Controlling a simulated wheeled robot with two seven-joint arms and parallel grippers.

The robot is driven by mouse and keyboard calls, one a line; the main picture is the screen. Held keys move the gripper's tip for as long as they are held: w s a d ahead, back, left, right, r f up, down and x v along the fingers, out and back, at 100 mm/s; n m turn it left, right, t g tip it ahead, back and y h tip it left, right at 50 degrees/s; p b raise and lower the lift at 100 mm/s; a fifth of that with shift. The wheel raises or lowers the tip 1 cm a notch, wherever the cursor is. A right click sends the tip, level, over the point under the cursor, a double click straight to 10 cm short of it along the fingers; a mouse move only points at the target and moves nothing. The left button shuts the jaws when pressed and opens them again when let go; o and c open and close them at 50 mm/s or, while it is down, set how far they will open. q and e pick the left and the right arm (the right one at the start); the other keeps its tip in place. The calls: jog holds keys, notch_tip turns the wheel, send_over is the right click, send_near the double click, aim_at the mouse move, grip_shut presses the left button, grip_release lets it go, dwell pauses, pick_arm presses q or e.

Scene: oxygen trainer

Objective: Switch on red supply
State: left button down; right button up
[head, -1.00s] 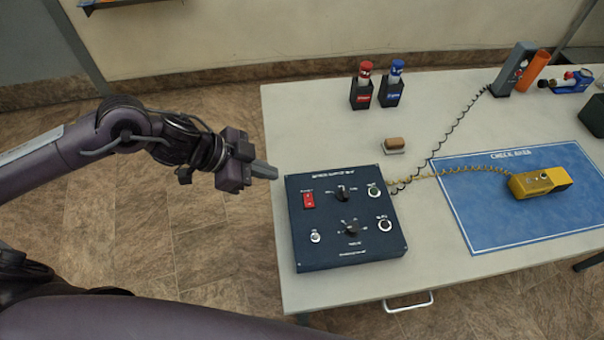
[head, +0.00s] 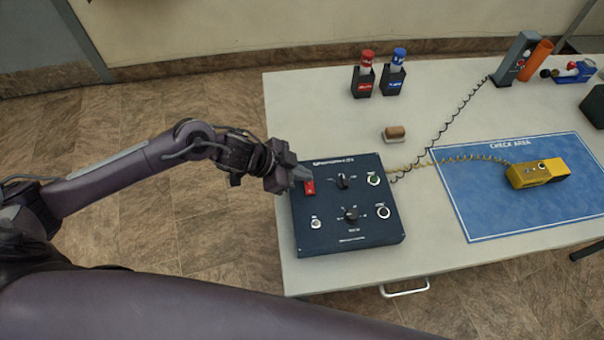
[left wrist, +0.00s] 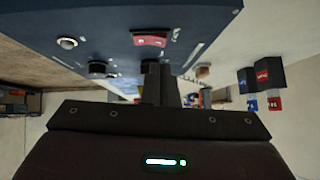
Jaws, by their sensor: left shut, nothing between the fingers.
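The dark blue control box (head: 345,225) lies on the table near its left edge. Its red rocker switch (head: 309,187) is at the upper left of the panel, and it also shows in the left wrist view (left wrist: 150,40). My left gripper (head: 301,174) is shut and empty. Its fingertips are just above and beside the red switch; I cannot tell whether they touch it. In the left wrist view the closed fingers (left wrist: 158,82) point toward the panel, near the switch. My right gripper is not in view.
Two dark knobs, including one (head: 343,181), and several buttons share the panel. Red-capped (head: 365,75) and blue-capped (head: 395,72) bottles stand in black holders behind. A brown-topped block (head: 395,133) lies nearer. A yellow handset (head: 538,173) rests on the blue mat (head: 490,215).

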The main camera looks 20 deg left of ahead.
pick_arm(q)
jog(key=shift+f, duration=1.05)
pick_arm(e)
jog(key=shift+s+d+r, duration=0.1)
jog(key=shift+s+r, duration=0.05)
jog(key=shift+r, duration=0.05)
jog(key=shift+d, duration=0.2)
pick_arm(q)
jog(key=shift+w+f, duration=0.1)
jog(key=shift+f, duration=0.15)
jog(key=shift+a, duration=0.1)
jog(key=shift+r, duration=0.1)
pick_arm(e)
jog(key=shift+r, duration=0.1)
pick_arm(q)
jog(key=shift+s+d+r+p, duration=0.15)
jog(key=shift+s+d+p, duration=0.2)
jog(key=shift+s+p, duration=0.4)
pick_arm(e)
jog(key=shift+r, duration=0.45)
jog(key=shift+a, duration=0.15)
